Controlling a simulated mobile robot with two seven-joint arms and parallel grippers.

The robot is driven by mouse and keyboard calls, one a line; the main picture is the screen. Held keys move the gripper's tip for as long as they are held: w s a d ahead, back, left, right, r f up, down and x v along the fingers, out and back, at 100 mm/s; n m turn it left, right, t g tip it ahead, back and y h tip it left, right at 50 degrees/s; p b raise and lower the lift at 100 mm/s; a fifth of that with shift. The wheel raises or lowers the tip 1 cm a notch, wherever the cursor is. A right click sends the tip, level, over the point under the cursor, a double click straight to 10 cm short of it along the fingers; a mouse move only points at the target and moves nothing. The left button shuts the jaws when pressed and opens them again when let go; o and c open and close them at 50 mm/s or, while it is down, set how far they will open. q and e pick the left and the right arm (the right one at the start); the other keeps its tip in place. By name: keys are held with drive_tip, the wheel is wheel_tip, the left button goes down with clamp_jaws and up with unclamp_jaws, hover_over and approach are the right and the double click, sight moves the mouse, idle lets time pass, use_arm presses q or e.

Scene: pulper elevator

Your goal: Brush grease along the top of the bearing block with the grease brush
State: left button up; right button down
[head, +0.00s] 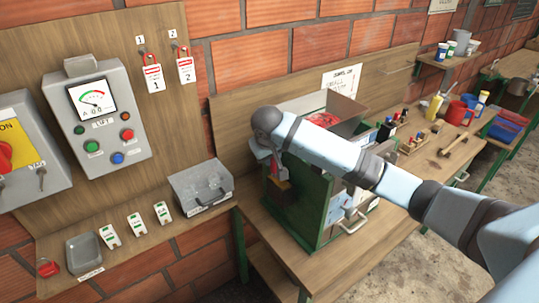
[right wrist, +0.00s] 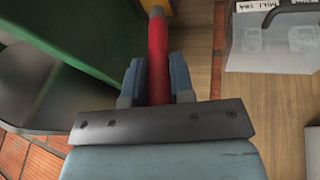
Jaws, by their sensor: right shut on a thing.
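My right gripper (head: 274,172) is at the left side of the green cabinet (head: 300,205), partly hidden by my own wrist in the head view. In the right wrist view its two blue-grey fingers are closed on both sides of a red round handle (right wrist: 157,52), which I take for the grease brush. The green wall stands left of the handle. I cannot make out the bearing block in either view. My left gripper is not in view.
A clear-lidded box (head: 203,188) stands on the wooden board left of the cabinet, and also shows in the right wrist view (right wrist: 270,40). A grey control box (head: 95,115) hangs further left. Bottles, cups and a hammer (head: 460,143) crowd the bench at right. The bench front (head: 350,255) is clear.

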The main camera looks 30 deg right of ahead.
drive_tip(key=shift+s, duration=0.75)
drive_tip(key=shift+s, duration=0.1)
drive_tip(key=shift+s+d, duration=0.15)
drive_tip(key=shift+s, duration=0.8)
drive_tip(key=shift+s+d, duration=0.1)
drive_tip(key=shift+s, duration=0.95)
drive_tip(key=shift+w, duration=0.15)
drive_tip(key=shift+w, duration=0.95)
